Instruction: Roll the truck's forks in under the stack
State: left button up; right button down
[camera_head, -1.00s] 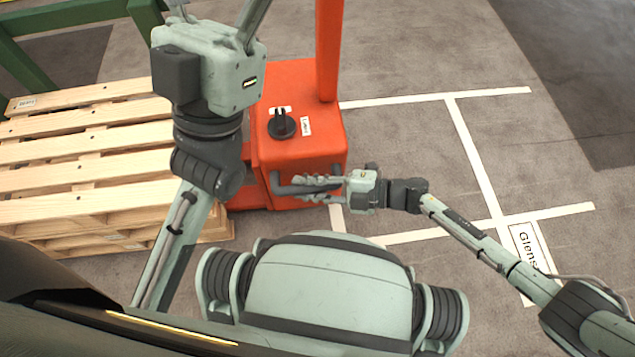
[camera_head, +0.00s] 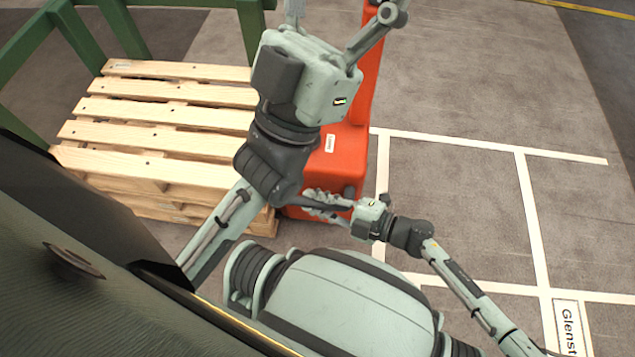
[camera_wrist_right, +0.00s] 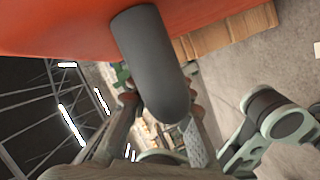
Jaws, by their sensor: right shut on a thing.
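The truck (camera_head: 343,155) is an orange-red body with an upright mast, partly hidden behind my left arm. Its forks are not visible. The stack (camera_head: 165,114) of pale wooden pallets stands close on its left. My right gripper (camera_head: 325,205) is shut on the truck's dark grey handle (camera_head: 335,207) at the near face. In the right wrist view the handle (camera_wrist_right: 150,60) runs between the fingers, with the orange body (camera_wrist_right: 60,28) above. My left gripper (camera_head: 340,18) is in front of the truck, fingers spread and empty, tips partly cut off by the top edge.
A green frame (camera_head: 75,35) stands behind and left of the stack. White lines (camera_head: 530,205) and a lettered floor sign (camera_head: 568,328) mark the grey floor on the right, which is otherwise clear.

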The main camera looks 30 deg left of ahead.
jog(key=c, duration=1.7)
grip_release()
jog(key=shift+s+a+r, duration=0.2)
jog(key=shift+s+a, duration=0.05)
jog(key=shift+s, duration=0.15)
jog(key=shift+o, duration=1.7)
jog(key=shift+w+d+f, duration=0.1)
jog(key=shift+w+d, duration=0.05)
jog(key=shift+w, duration=0.05)
jog(key=shift+d, duration=0.1)
jog(key=v, duration=1.1)
jog(key=shift+d, duration=0.4)
